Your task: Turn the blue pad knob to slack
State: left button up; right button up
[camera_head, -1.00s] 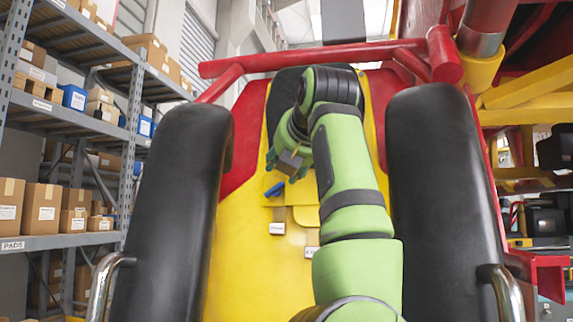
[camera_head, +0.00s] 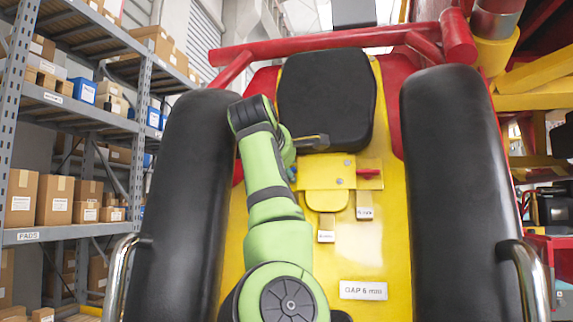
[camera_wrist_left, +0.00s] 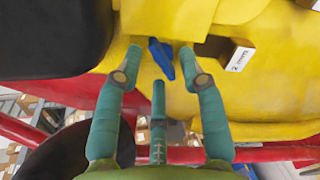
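The blue pad knob (camera_wrist_left: 161,58) is a small blue lever on the yellow panel (camera_wrist_left: 235,100) in the left wrist view. The knob points down and slightly right in that view. In the head view my green left arm (camera_head: 268,195) reaches up the left of the yellow seat panel (camera_head: 375,265). The arm mostly hides the knob and fingertips there. My right gripper is not in view.
A red knob (camera_head: 368,172) sits right of the yellow flap (camera_head: 326,182). Tagged blocks (camera_head: 326,236) (camera_head: 364,212) lie below. A black headrest (camera_head: 325,100) is above. Black padded bars flank the seat on the left (camera_head: 180,180) and right (camera_head: 455,180). Shelves (camera_head: 75,115) stand at left.

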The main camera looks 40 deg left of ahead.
pick_arm(q)
jog(key=shift+w+a+f+p, duration=0.2)
jog(key=shift+w+a+p, duration=0.05)
jog(key=shift+w+a, duration=0.25)
jog(key=shift+w+a+f+p, duration=0.2)
jog(key=shift+w+a, duration=0.15)
jog(key=shift+a, duration=0.2)
jog(key=shift+s+d+r, duration=0.1)
jog(key=shift+d+r, duration=0.05)
jog(key=shift+d, duration=0.2)
jog(key=shift+c, duration=0.4)
grip_shut()
jog(key=shift+n, duration=0.3)
jog(key=n, duration=0.3)
jog(key=shift+a+f+n, duration=0.1)
jog(key=shift+f+n, duration=0.2)
jog(key=shift+n, duration=1.3)
